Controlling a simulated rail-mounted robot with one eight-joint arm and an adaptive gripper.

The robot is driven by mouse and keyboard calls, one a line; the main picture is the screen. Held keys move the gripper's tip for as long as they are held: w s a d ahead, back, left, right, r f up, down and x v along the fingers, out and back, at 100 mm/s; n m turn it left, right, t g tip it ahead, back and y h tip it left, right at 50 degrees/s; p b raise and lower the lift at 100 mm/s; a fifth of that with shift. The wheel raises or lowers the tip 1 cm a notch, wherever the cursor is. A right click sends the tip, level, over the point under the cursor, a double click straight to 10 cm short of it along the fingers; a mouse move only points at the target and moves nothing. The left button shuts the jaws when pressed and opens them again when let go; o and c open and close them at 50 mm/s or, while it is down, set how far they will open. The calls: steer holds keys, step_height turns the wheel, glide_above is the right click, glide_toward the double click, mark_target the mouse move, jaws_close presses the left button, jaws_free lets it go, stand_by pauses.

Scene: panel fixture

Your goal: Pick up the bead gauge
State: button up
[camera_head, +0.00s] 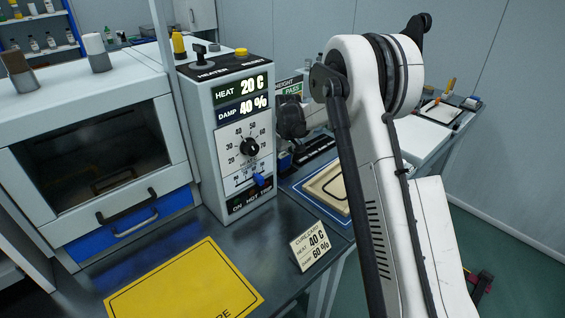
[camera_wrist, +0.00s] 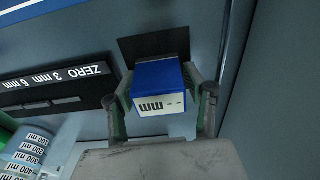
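A blue box with a white face marked "mm" and dashes, which I take to be the bead gauge (camera_wrist: 160,92), stands at a dark square pad in the wrist view. My gripper (camera_wrist: 158,78) has one finger on each side of it. The fingertips lie very close to its sides, and I cannot tell whether they press on it. In the head view my arm reaches behind the heater panel, and my gripper (camera_head: 292,118) shows only as a dark shape there. I cannot make out the gauge in that view.
A black strip marked "ZERO 3 mm 6 mm" (camera_wrist: 55,85) and bottles marked 100 ml (camera_wrist: 28,155) lie left of the gripper. The heater panel (camera_head: 235,140), a cure card (camera_head: 310,247) and a wooden frame (camera_head: 328,187) stand near my arm. A yellow sheet (camera_head: 185,285) lies in front.

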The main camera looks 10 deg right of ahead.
steer(key=c, duration=0.9)
steer(key=shift+r, duration=0.1)
